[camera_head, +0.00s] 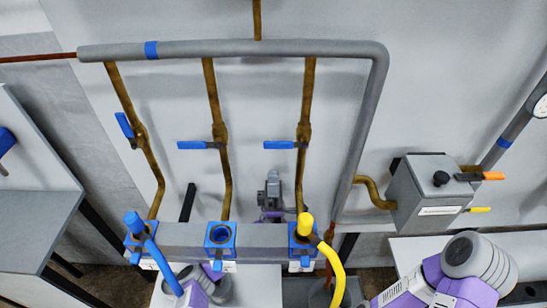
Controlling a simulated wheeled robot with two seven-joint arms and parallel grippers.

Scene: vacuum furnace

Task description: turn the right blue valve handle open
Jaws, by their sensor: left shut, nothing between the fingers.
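The right blue valve handle (279,144) sits on the right brass pipe (305,112). It points left, roughly crosswise to that pipe. My left gripper (272,174) is shut and empty. It appears just below the right handle in the picture, with a visible gap between them, so they look apart. Its wrist is partly hidden behind the grey block with blue sockets. The middle blue valve handle (197,145) also lies crosswise to its pipe. The left blue handle (125,125) is tilted, more nearly along its pipe. My right gripper is out of view.
A grey horizontal pipe (220,48) runs above the valves. The grey block (265,235) below carries blue sockets, with a blue hose (163,265) and a yellow hose (336,275). A grey box (425,190) with orange and yellow handles stands right.

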